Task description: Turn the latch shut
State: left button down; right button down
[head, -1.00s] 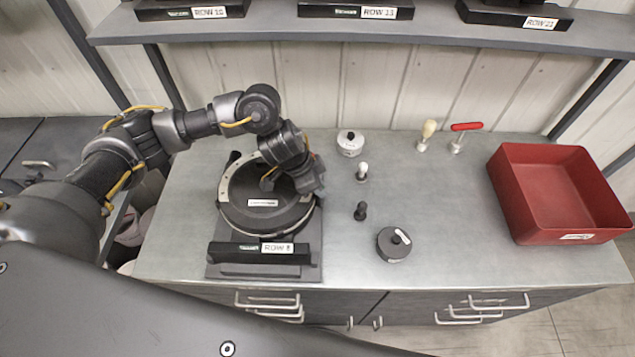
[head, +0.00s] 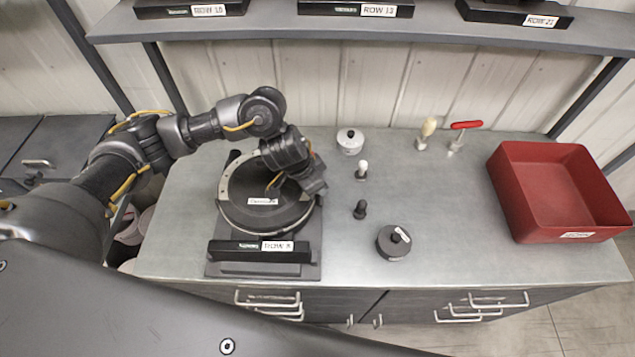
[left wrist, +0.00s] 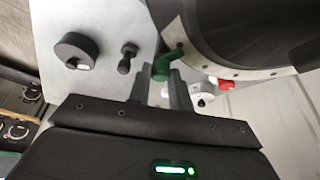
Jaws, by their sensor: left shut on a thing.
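The seed meter (head: 238,212) is a round dark housing with a pale rim, on a dark base labelled ROW 8 (head: 262,252) at the left of the bench. A green latch (left wrist: 164,62) sits at the rim in the left wrist view. My left gripper (left wrist: 160,80) is shut on the latch, one finger on each side of it. In the head view my left wrist covers the meter's right side, so the latch and fingertips are hidden there. My right gripper is not in view.
A dark knobbed disc (head: 393,243), a small black knob (head: 360,210), a white-topped peg (head: 361,170) and a white knobbed pot (head: 350,141) stand right of the meter. A red-handled tool (head: 464,127) and a red bin (head: 562,230) are farther right. A shelf (head: 280,32) spans the back.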

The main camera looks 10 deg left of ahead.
pick_arm(q)
jog(key=c, duration=1.3)
grip_release()
jog(key=shift+o, duration=0.2)
jog(key=shift+r, duration=0.1)
jog(key=shift+s+a+r, duration=0.1)
jog(key=shift+a+r, duration=0.05)
jog(key=shift+r, duration=0.15)
jog(key=v, duration=1)
jog(key=shift+b, duration=0.35)
jog(key=shift+f, duration=0.1)
